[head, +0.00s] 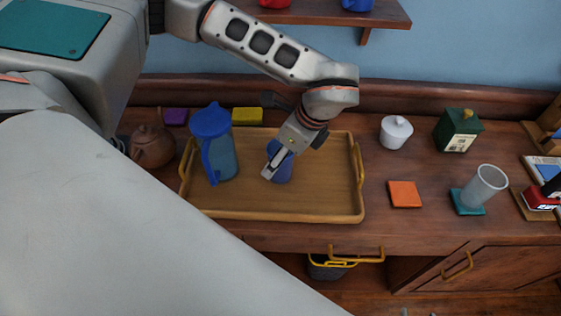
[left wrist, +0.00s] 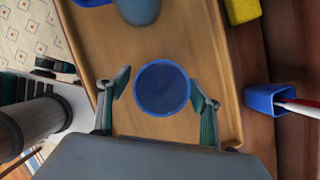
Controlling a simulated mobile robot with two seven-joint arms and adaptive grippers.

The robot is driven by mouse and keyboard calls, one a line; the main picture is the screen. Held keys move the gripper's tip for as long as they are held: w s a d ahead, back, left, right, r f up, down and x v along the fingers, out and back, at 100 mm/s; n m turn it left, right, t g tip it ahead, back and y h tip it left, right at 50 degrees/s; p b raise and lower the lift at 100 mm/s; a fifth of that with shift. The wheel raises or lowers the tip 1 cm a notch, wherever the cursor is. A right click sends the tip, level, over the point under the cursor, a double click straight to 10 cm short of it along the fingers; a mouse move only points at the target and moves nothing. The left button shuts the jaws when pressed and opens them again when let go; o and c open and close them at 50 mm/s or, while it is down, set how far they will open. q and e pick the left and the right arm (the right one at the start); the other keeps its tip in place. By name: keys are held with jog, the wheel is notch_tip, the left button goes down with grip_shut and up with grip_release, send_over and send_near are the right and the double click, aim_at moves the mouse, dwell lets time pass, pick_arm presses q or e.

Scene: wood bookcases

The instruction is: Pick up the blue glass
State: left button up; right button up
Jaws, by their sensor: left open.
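The blue glass (head: 284,170) stands on the wooden tray (head: 235,212), partly hidden behind my left gripper in the head view. My left gripper (head: 270,172) points down over the tray at the glass. In the left wrist view, the blue glass (left wrist: 162,88) shows its round rim from above. The fingers of my left gripper (left wrist: 160,84) are open, one on each side of the glass. I cannot tell whether either finger touches it. My right gripper is not in view.
A blue-lidded pitcher (head: 215,145) stands on the tray left of the glass. A brown teapot (head: 152,146) is left of the tray. A white jar (head: 396,132), green canister (head: 458,131), orange coaster (head: 405,194) and clear glass (head: 484,186) stand to the right. A shelf (head: 335,12) is above.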

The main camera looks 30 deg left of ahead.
pick_arm(q)
jog(key=c, duration=1.4)
jog(key=shift+r, duration=0.1)
